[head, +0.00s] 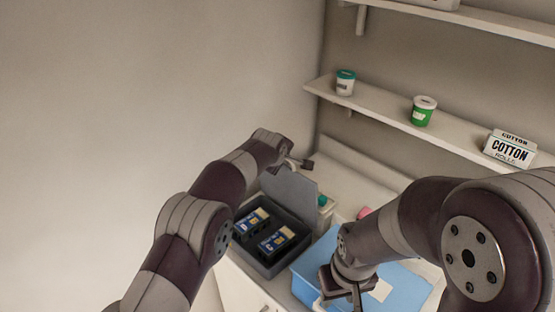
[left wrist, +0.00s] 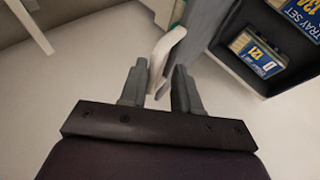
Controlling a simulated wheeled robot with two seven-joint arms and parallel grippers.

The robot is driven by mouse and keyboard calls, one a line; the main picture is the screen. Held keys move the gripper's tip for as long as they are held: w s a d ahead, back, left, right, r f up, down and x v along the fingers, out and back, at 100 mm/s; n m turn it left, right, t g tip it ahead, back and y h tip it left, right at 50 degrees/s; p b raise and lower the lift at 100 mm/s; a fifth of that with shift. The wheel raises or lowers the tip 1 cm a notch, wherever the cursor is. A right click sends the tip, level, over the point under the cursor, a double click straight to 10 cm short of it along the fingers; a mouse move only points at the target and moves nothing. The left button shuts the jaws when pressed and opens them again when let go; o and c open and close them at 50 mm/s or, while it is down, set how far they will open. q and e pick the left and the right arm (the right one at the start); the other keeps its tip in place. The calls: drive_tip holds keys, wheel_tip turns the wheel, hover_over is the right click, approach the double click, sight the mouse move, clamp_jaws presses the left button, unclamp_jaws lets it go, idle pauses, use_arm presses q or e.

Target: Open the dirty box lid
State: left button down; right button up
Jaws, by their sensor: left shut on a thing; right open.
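A dark grey box (head: 243,243) stands on the counter with its grey lid (head: 290,192) raised roughly upright; I see no wording that says if it is the dirty box. The lid also shows in the left wrist view (left wrist: 207,28). My left gripper (head: 303,163) is at the lid's upper edge. My right gripper (head: 345,292) is open over a blue box (head: 403,283) with a pale label, partly hidden by my right arm.
Blue and yellow tray set packs (head: 277,240) lie inside the grey box. A teal-topped item (head: 322,200) and a pink item (head: 364,212) sit behind. Shelves (head: 385,108) above hold two tubs and a cotton rolls box (head: 510,149). The left wall is bare.

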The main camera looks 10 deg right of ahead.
use_arm(q)
drive_tip(key=shift+s+f, duration=0.1)
drive_tip(key=shift+f, duration=0.1)
drive_tip(key=c, duration=1.2)
unclamp_jaws()
drive_tip(key=shift+d, duration=0.15)
drive_tip(key=b+v, duration=0.5)
drive_tip(key=v, duration=0.7)
drive_tip(key=shift+r+b, duration=0.2)
drive_tip(key=shift+b, duration=0.1)
